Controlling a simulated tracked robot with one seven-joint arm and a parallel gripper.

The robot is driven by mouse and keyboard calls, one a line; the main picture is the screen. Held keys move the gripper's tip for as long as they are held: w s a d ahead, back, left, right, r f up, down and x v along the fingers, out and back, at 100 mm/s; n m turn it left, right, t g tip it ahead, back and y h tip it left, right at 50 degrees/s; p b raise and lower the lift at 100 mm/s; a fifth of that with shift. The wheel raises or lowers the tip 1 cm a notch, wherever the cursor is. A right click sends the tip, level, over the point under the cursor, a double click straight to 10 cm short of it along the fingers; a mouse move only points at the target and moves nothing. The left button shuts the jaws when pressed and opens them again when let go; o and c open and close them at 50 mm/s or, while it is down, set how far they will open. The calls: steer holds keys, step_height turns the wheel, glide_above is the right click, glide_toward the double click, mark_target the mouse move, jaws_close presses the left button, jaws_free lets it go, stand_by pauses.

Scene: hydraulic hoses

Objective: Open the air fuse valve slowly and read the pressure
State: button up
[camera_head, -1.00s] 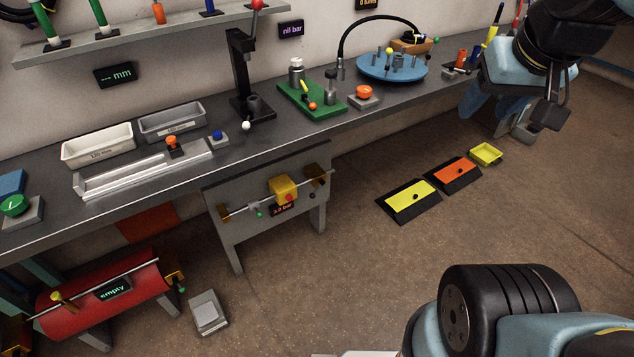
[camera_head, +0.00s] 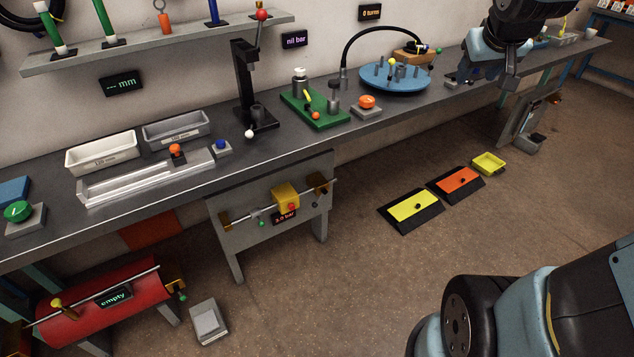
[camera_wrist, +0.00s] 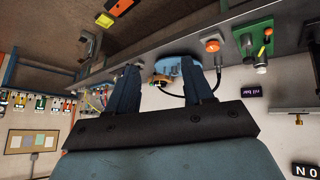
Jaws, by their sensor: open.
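A yellow valve block (camera_head: 286,197) sits on a thin pipe across a grey panel under the front of the bench. It has a small red knob, and a red-lit bar readout (camera_head: 285,217) hangs below it, its digits too small to read surely. A red tank (camera_head: 105,304) at lower left has a green "empty" readout (camera_head: 115,297), a yellow-topped fitting (camera_head: 57,304) and a brass fitting at its right end. I cannot tell which of these is the air fuse valve. My gripper (camera_head: 493,68) is open and empty at upper right, far from both; its fingers also show in the wrist view (camera_wrist: 164,85).
The bench (camera_head: 330,133) holds a black lever press (camera_head: 243,85), a green fixture (camera_head: 314,108), an orange button (camera_head: 367,102) and a blue turntable (camera_head: 392,78). A "nil bar" display (camera_head: 295,40) is on the wall.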

steer(key=w+d+f+n+t, duration=0.1)
steer(key=w+d+f, duration=0.1)
steer(key=w+f, duration=0.35)
steer(key=w+d+f+n+t, duration=0.1)
steer(key=w+d+f, duration=0.1)
steer(key=w, duration=0.7)
steer(key=w+d+f+n, duration=0.1)
steer(key=w+f, duration=0.3)
steer(key=w, duration=0.3)
steer(key=w+a+f+n+t+y, duration=0.15)
steer(key=w+f, duration=0.35)
steer(key=f, duration=0.5)
steer(key=w+a+f+n+y, duration=0.1)
steer(key=w+f+n+y, duration=0.15)
steer(key=w+f, duration=0.5)
steer(key=y, duration=1.2)
glide_toward(315, 203)
steer(key=shift+n, duration=0.3)
steer(key=x, duration=0.3)
steer(key=f+x, duration=0.1)
steer(key=x, duration=0.6)
steer(key=shift+w+f, duration=0.15)
steer(key=shift+w, duration=0.05)
